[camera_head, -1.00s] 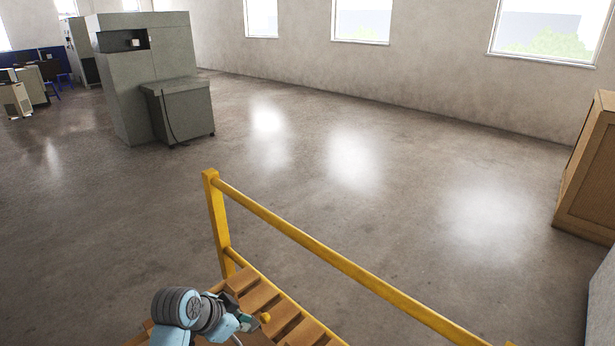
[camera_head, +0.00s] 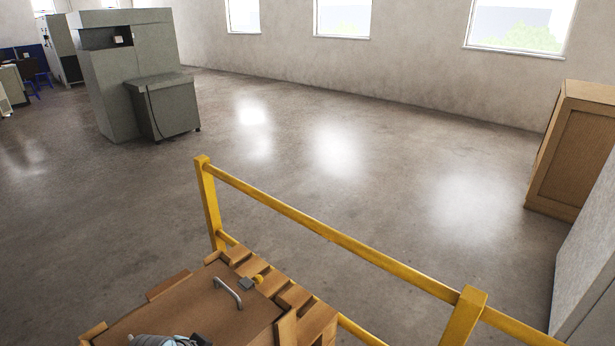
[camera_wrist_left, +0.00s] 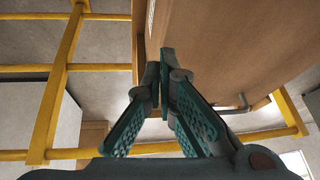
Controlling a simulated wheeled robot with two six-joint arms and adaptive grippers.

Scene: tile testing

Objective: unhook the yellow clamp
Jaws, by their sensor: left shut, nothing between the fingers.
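A small yellow piece (camera_head: 257,279), which looks like the yellow clamp, sits with a grey block at the far edge of a brown wooden crate lid (camera_head: 205,308) in the head view. It is too small to tell whether it is hooked. My left arm shows only at the bottom edge of the head view, nearer than the clamp. In the left wrist view my left gripper (camera_wrist_left: 160,78) is shut and empty, beside a brown wooden panel (camera_wrist_left: 225,50). The clamp cannot be made out there.
A yellow railing (camera_head: 325,232) runs behind the crate, with posts at left and right. Wooden slats (camera_head: 290,297) border the lid. A grey machine (camera_head: 125,80) stands far left, a wooden cabinet (camera_head: 572,150) at right. The floor beyond the railing is clear.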

